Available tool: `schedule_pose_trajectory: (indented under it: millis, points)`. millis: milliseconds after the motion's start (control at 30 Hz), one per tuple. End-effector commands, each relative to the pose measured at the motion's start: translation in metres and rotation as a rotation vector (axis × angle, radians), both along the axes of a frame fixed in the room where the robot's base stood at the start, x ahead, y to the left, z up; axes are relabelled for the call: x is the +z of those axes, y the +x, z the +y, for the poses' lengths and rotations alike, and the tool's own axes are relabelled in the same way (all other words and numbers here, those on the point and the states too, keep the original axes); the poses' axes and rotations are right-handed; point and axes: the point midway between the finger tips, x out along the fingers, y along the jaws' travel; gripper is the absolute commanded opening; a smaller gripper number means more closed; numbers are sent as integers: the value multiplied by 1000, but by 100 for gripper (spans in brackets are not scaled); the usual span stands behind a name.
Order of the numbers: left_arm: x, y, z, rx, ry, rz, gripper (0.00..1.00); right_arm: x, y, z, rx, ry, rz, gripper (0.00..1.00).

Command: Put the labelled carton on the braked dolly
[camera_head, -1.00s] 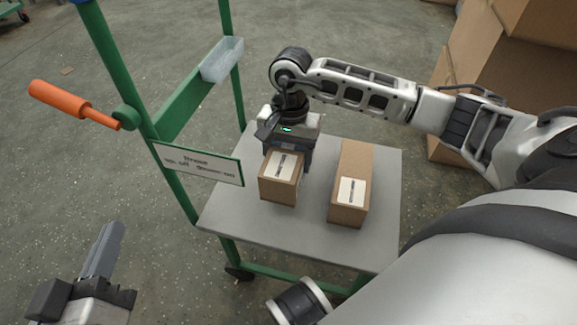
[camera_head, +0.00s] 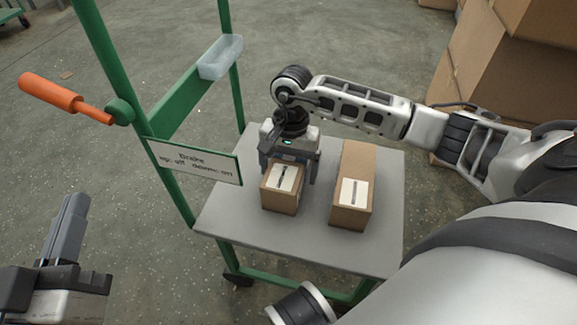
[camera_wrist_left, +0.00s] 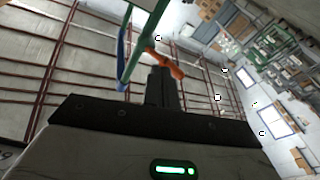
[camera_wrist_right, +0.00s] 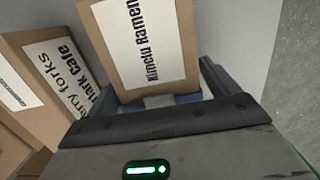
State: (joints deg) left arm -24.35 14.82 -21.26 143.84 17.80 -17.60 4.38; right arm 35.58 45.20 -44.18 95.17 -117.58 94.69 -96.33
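A brown carton (camera_head: 281,199) with a white label stands on the grey deck (camera_head: 240,225) of the green-framed dolly. Its side label reads about "Kimelu Ramen" in the right wrist view (camera_wrist_right: 140,40). My right gripper (camera_head: 291,172) is around its back part from above, open, with a gap between carton and one finger (camera_wrist_right: 228,82). A second labelled carton (camera_head: 353,185) stands to its right, text partly cut off. The dolly's orange brake handle (camera_head: 55,93) points left from its pivot. My left gripper (camera_head: 68,228) is shut and empty below the handle; the handle also shows in the left wrist view (camera_wrist_left: 165,65).
A sign (camera_head: 195,162) on the dolly reads Brake, up: off, down: on. A clear tray (camera_head: 220,57) is fixed to the frame's crossbar. Large stacked cartons (camera_head: 500,90) stand at the right. Deck is bare around the two cartons.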

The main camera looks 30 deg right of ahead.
Motion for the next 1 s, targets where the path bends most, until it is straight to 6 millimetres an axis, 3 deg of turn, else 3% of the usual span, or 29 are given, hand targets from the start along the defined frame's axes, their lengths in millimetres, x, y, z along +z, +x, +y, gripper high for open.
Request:
schedule_pose_trajectory:
  millis: [333,567,800,1000]
  points:
    - [0,-2,-2,-12,-11,39,0,9,1,-1,-1,0,-2,87]
    - [-31,-21,-7,-42,-81,315,0,57,5,-5,-1,-1,-5,87]
    - [-37,-20,-4,-20,7,328,0,103,9,-10,0,0,-3,87]
    - [-41,-20,-2,-9,45,333,0,120,10,-11,0,1,-1,87]
